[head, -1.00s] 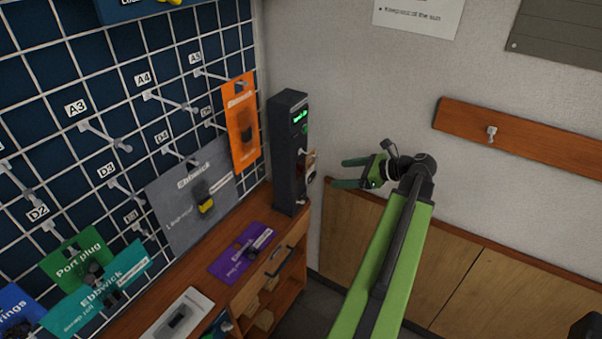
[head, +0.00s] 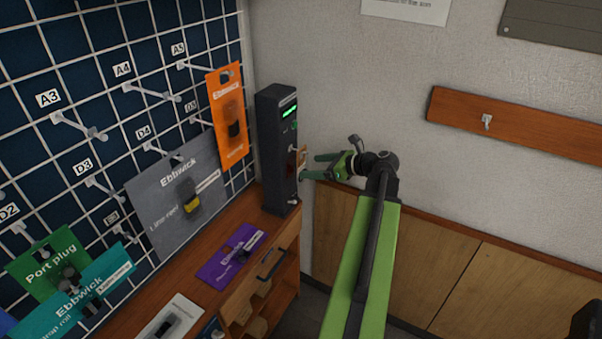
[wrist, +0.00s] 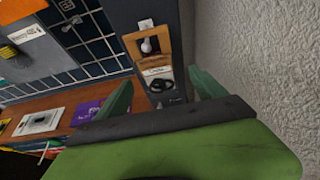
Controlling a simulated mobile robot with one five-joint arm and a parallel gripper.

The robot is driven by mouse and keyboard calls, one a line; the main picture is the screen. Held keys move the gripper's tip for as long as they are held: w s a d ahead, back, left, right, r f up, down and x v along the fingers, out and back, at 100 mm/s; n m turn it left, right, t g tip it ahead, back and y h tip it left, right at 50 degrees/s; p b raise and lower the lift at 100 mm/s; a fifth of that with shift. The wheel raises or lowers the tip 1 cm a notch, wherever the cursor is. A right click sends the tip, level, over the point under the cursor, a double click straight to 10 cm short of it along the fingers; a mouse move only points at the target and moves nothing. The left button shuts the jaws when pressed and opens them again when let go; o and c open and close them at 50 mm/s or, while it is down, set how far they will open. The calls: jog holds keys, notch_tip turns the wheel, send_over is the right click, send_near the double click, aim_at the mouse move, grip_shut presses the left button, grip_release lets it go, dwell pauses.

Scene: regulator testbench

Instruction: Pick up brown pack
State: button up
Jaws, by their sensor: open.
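The brown pack (wrist: 134,48) hangs on the front of a dark upright unit, with a pale round-ended part and a white label on its face in the wrist view. In the head view only a small brown sliver of it (head: 302,157) shows at the unit's right side. My gripper (head: 309,167) is open, its green fingers pointing left at the unit, close to the pack. In the wrist view my gripper (wrist: 160,78) has its fingers spread to either side below the pack, with nothing between them held. Contact cannot be told.
The dark unit (head: 277,150) with a green display stands on the wooden bench (head: 175,285). A wire grid with hooks holds an orange pack (head: 228,115) and a grey pack (head: 180,195). A purple pack (head: 232,255) lies on the bench. The wall (wrist: 240,60) is close on the right.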

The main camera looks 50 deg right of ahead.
aim_at(305, 162)
jog(key=b+x, duration=0.2)
jog(key=x, duration=0.3)
jog(key=shift+w+a, duration=0.1)
jog(key=shift+a, duration=0.1)
jog(key=shift+r, duration=0.1)
jog(key=c, duration=1.6)
jog(key=shift+o, duration=0.2)
jog(key=shift+r, duration=0.15)
jog(key=shift+r+p, duration=0.3)
jog(key=shift+p, duration=0.3)
jog(key=shift+r+p, duration=0.45)
jog(key=shift+r, duration=0.05)
jog(key=s+d, duration=0.4)
jog(key=s, duration=1.3)
jog(key=shift+s+f, duration=0.2)
jog(key=shift+s, duration=0.15)
